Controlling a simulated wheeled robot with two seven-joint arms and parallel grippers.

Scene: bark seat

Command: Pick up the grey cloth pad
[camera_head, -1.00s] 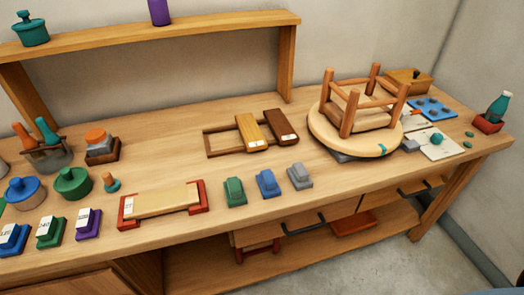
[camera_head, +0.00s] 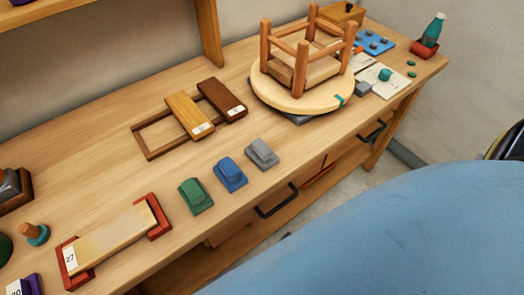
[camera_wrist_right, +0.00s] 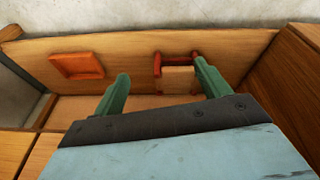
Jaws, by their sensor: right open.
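The grey cloth pad (camera_head: 262,154) lies on the bench top near its front edge in the head view. It is the rightmost of a row, beside the blue pad (camera_head: 230,174) and the green pad (camera_head: 195,196). My right gripper (camera_wrist_right: 162,84) shows in the right wrist view with its two green fingers apart and nothing between them. It is away from the pad, which is not in that view. A large blue part of mine covers the lower right of the head view. My left gripper is not in view.
An upturned wooden stool (camera_head: 303,82) rests on the bench behind the pad. A red-ended board (camera_head: 115,236) and a wooden frame with two blocks (camera_head: 153,150) lie further left. In the right wrist view, a red tray (camera_wrist_right: 77,66) and a red-edged item sit on a wooden surface.

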